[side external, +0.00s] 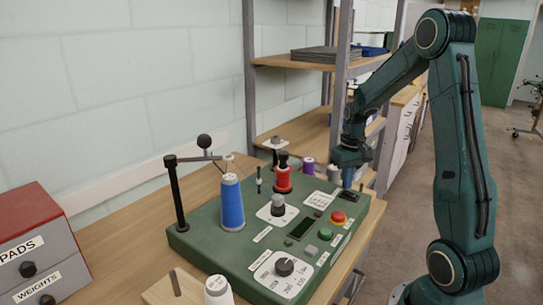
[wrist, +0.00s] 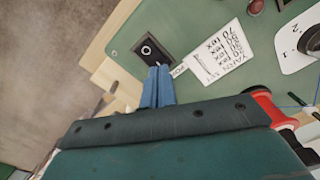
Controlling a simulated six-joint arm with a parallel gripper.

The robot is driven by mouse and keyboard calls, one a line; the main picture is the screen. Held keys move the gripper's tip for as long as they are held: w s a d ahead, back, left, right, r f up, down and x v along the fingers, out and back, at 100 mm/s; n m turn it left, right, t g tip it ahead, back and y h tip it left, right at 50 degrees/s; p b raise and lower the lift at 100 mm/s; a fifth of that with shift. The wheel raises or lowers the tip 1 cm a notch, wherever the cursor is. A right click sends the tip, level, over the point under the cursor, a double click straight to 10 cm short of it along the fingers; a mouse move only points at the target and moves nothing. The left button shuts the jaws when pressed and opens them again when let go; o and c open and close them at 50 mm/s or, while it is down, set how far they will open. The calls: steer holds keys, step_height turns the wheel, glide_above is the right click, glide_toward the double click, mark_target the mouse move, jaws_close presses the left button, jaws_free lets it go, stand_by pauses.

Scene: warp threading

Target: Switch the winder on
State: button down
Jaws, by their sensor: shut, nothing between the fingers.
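The winder is a green box (side external: 203,252) with knobs, buttons and spools on top; its green top also shows in the wrist view (wrist: 185,20). A black switch (wrist: 147,50) with a pale ring mark sits near the box's corner, beside a label partly covered by my fingers. My gripper (wrist: 158,70) is shut and empty, its blue fingertips right beside the switch's near edge. Whether they touch it I cannot tell. In the side view my gripper (side external: 348,181) is low over the box's far right end, and the switch is hard to make out there.
A white yarn card (wrist: 222,52) lies right of the switch. A red button (side external: 338,217), a green button (side external: 326,234), a dial (side external: 284,267), a blue cone (side external: 232,205) and a red spool (side external: 283,178) stand on the box. Shelves (side external: 300,62) rise behind.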

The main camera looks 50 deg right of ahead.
mark_target(345, 193)
steer(key=shift+f, duration=0.8)
stand_by(0.8)
steer(key=shift+r, duration=3.5)
steer(key=s+a+r+n+t+h, duration=0.15)
steer(key=a+r, duration=0.25)
steer(key=a, duration=0.4)
steer(key=s+a+r+n+t+y, duration=0.1)
steer(key=a+r+n, duration=0.1)
steer(key=a+r, duration=0.4)
steer(key=s+a+n+t, duration=0.2)
steer(key=s+a+t, duration=0.1)
steer(key=s+a, duration=0.6)
steer(key=a, duration=0.2)
steer(key=shift+s+a, duration=0.25)
steer(key=shift+a, duration=0.15)
